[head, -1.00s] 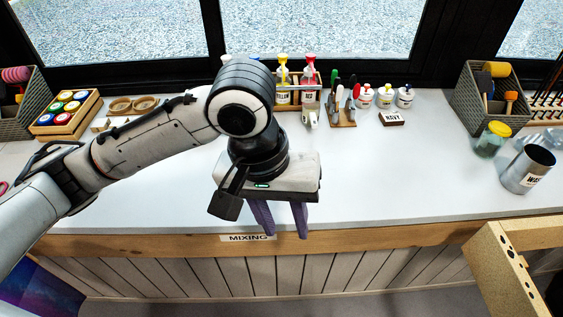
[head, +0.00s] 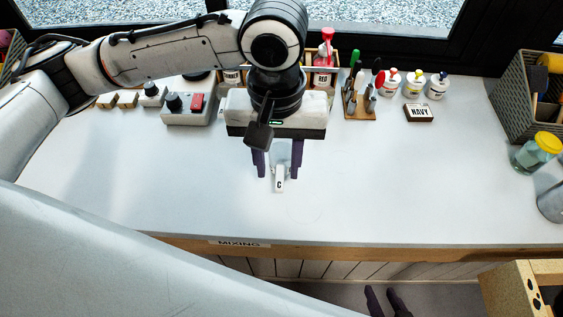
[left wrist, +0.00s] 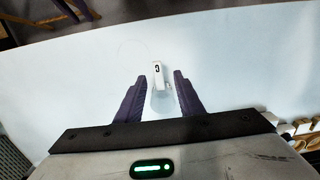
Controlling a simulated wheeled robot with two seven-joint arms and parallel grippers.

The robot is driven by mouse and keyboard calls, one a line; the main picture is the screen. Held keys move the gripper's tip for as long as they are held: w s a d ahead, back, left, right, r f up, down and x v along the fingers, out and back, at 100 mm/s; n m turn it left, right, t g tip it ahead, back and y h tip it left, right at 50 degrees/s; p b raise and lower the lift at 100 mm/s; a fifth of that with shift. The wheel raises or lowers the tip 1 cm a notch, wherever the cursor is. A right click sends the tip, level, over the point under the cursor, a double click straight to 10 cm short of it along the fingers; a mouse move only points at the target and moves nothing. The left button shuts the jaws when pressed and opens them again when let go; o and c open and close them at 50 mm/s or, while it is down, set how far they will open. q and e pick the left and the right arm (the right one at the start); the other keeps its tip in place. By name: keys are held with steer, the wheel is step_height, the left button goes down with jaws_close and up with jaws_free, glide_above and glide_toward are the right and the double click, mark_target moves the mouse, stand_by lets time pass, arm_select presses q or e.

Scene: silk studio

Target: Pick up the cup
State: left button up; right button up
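A small, pale, see-through cup (head: 284,152) with a white tag marked C (head: 280,180) stands on the white table. My left gripper (head: 278,165) is open, with its purple fingers on either side of the cup. The left wrist view shows the cup (left wrist: 161,102) and its tag (left wrist: 158,74) between the two fingers, with a gap on each side. Part of the cup is hidden under the gripper body in the head view. My right gripper (head: 384,300) is at the bottom edge of the head view, its fingers apart and empty.
Behind the cup are a grey box with a red switch (head: 197,104), a tool stand (head: 358,104), several small bottles and a NAVY block (head: 418,112). A yellow-lidded jar (head: 537,153) stands at right. The table right of the cup is clear.

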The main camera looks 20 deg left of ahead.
mark_target(280, 176)
arm_select(q)
steer(key=f, duration=0.5)
steer(key=shift+w, duration=0.3)
jaws_close()
